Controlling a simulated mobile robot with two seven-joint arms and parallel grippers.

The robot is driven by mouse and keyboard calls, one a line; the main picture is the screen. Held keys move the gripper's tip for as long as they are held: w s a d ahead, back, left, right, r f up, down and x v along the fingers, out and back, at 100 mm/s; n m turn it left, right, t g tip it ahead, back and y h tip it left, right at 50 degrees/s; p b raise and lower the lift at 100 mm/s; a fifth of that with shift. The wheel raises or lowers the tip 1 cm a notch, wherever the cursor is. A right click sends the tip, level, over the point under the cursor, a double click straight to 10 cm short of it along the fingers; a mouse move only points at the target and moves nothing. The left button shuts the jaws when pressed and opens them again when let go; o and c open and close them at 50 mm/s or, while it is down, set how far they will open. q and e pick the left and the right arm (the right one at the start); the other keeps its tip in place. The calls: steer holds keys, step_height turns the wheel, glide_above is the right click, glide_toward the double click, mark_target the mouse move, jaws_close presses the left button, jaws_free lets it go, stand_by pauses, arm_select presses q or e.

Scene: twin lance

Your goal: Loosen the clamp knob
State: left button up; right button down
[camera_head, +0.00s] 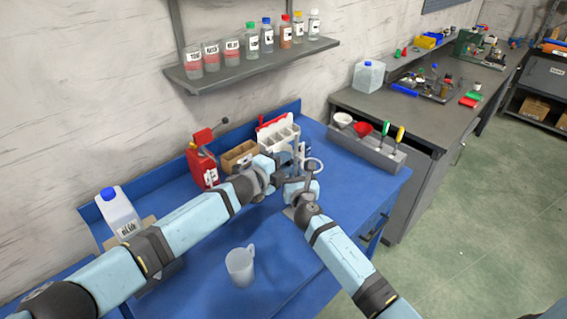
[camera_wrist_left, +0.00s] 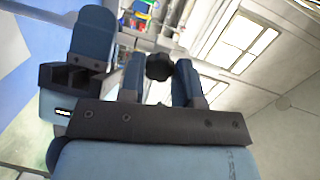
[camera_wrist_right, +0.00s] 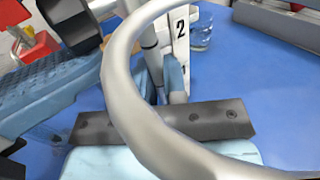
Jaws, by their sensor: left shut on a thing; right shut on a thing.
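A metal stand with a ring (camera_head: 314,164) stands on the blue bench. The black clamp knob (camera_wrist_left: 159,66) shows between the fingers of my left gripper (camera_wrist_left: 160,82), which is shut on it; in the head view the left gripper (camera_head: 282,172) is at the stand. My right gripper (camera_head: 304,182) is close beside it, lower and to the right. In the right wrist view the right gripper (camera_wrist_right: 158,82) is shut on an upright grey rod (camera_wrist_right: 150,50). The large grey ring (camera_wrist_right: 118,75) crosses in front and hides part of the fingers.
A clear jug (camera_head: 240,266) stands on the bench's front. A white bottle (camera_head: 119,214) is at left.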

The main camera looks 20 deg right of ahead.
arm_select(q)
steer(key=shift+n+g+h, duration=0.25)
steer(key=shift+n+g, duration=0.45)
steer(key=shift+n, duration=2.7)
steer(key=shift+n+g+h, duration=0.25)
steer(key=shift+n+g, duration=0.45)
steer(key=shift+n, duration=2.7)
steer(key=o, duration=0.9)
steer(key=shift+o, duration=0.2)
steer(key=shift+w, duration=0.1)
steer(key=shift+a, duration=0.15)
